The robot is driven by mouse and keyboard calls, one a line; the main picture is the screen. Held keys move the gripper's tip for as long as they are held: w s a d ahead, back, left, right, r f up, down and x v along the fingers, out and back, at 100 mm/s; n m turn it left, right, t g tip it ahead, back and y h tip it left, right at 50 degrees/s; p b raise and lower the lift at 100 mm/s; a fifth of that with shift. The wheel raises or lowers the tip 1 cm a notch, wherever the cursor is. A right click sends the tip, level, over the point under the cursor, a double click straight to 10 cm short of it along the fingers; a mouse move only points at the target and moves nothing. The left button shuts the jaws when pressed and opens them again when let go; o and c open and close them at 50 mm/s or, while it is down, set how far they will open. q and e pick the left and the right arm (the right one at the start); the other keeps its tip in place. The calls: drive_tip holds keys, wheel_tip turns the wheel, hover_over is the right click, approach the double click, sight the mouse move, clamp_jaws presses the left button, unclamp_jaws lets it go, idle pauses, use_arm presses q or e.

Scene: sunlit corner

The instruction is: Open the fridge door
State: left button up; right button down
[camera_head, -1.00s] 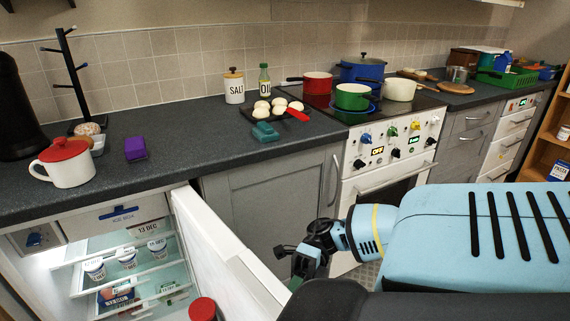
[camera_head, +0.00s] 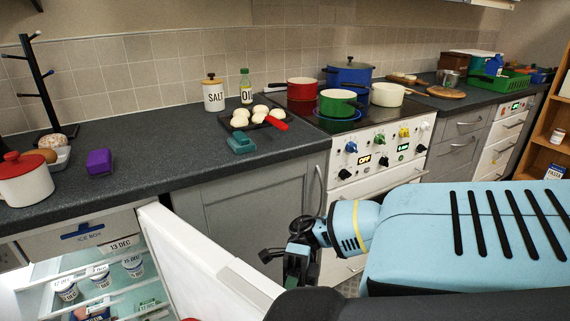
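The fridge door (camera_head: 195,262) is white and stands swung open at the lower left, under the counter. My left gripper is out of view.
The counter (camera_head: 180,158) above holds a white pot with red lid (camera_head: 24,182), a purple box (camera_head: 99,162) and a salt jar (camera_head: 213,96). The oven (camera_head: 375,150) with pots stands behind my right arm. A wooden shelf (camera_head: 552,135) is at the right edge.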

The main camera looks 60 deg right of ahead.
drive_tip(key=shift+d, duration=0.2)
idle(0.4)
drive_tip(key=c, duration=1.4)
unclamp_jaws()
drive_tip(key=shift+c, duration=0.2)
drive_tip(key=w+d+b, duration=0.1)
drive_tip(key=d+b, duration=0.1)
drive_tip(key=d, duration=0.5)
drive_tip(key=shift+w+d, duration=0.3)
